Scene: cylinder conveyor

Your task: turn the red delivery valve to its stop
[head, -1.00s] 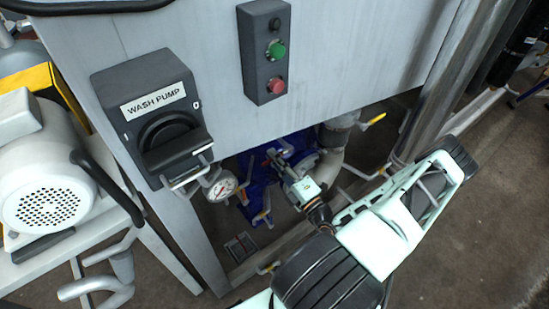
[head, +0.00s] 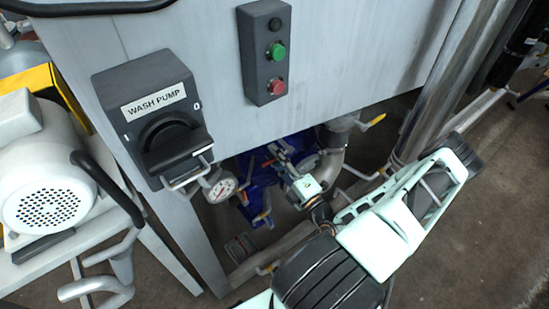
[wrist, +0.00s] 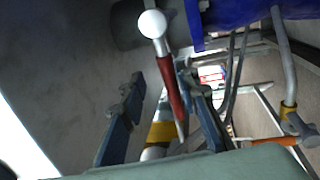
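The red delivery valve shows in the wrist view as a red lever (wrist: 175,92) with a white, ball-like end at the top. My gripper (wrist: 163,100) is open, with one dark blue finger on each side of the lever. The lever lies nearer the right finger; I cannot tell whether they touch. In the head view my gripper (head: 277,153) reaches under the grey panel beside the blue pump body (head: 258,190). The lever cannot be made out clearly there, behind the fingers.
The panel edge hangs close above. A yellow band (wrist: 161,133) shows below the lever.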

